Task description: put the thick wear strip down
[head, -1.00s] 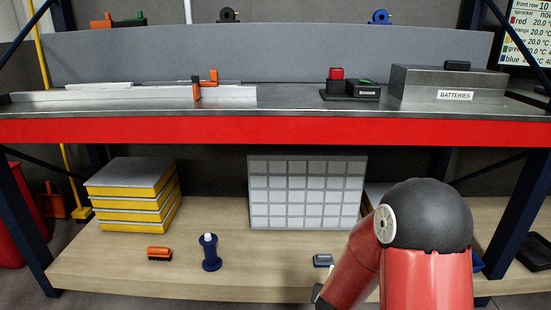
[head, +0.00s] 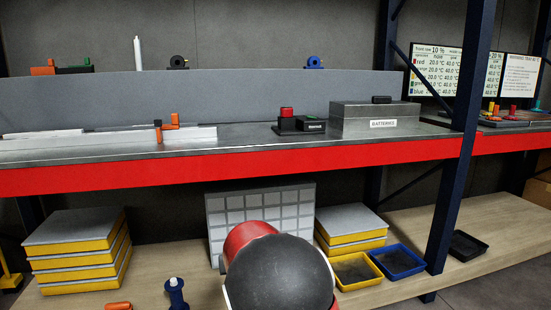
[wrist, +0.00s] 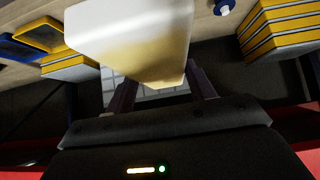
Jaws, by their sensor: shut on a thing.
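My gripper (wrist: 163,88) is shut on a thick, pale white-to-yellowish bar (wrist: 130,35), which looks like the thick wear strip. The bar fills the upper middle of the wrist view and sticks out beyond the fingers, in the air. In the head view my arm hides the gripper and the bar. Pale long strips (head: 40,142) lie on the steel top at the left, with an orange and black clamp-like piece (head: 166,126) at their right part.
The steel top (head: 250,148) is clear in front of a red-buttoned box (head: 287,122) and a batteries case (head: 377,121). Below, the wooden shelf (head: 170,292) holds yellow-edged stacks (head: 77,247), a grid panel (head: 262,205), a yellow tray (head: 355,271) and a blue tray (head: 398,261). A blue post (head: 482,80) stands right.

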